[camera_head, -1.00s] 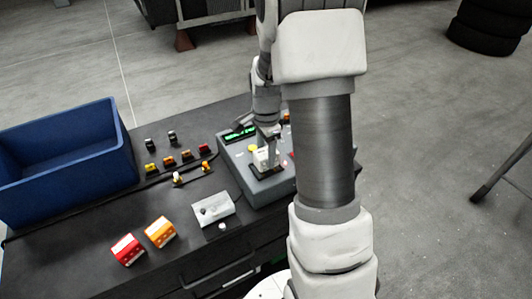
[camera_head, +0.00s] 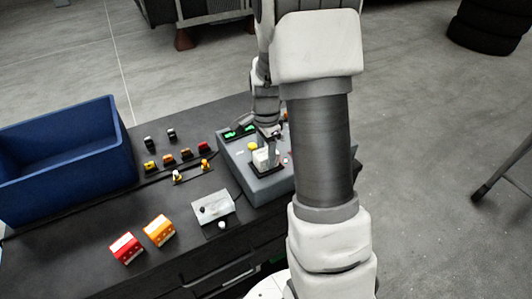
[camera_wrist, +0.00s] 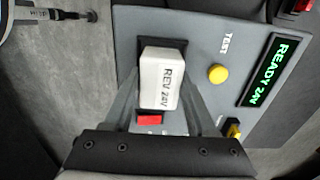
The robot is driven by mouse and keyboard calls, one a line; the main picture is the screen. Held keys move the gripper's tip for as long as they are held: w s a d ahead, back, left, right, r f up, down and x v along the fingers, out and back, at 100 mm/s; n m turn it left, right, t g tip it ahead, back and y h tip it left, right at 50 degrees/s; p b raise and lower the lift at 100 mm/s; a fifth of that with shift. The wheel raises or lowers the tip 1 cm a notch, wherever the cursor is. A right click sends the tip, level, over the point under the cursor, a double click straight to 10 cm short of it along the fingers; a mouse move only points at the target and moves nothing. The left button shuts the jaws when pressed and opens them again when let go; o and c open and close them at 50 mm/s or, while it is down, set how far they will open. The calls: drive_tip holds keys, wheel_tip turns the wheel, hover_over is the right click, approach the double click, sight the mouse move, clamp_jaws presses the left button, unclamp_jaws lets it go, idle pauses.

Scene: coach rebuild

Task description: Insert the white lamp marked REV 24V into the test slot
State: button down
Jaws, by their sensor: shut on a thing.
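The white lamp marked REV 24V (camera_wrist: 161,82) is between the fingers of my gripper (camera_wrist: 158,100) in the wrist view. It stands over the dark test slot (camera_wrist: 178,45) on the grey tester; whether it is seated cannot be told. My gripper is shut on it. The head view shows the white lamp (camera_head: 261,158) over the dark slot surround (camera_head: 268,172), with my gripper (camera_head: 268,150) partly hidden by my arm. The grey tester (camera_wrist: 210,30) carries a yellow button (camera_wrist: 218,73) marked TEST and a green display (camera_wrist: 265,72) reading READY 24V.
A blue bin (camera_head: 60,160) stands at the left of the dark bench. Red (camera_head: 127,248) and orange (camera_head: 159,230) blocks lie at the front. Several small coloured lamps (camera_head: 186,154) stand in rows, near a white plate with knobs (camera_head: 212,208).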

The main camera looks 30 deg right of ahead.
sight(266, 152)
drive_tip(key=shift+f, duration=0.15)
drive_tip(key=shift+c, duration=2.4)
unclamp_jaws()
wheel_tip(266, 152, up, 11)
drive_tip(key=p, duration=0.8)
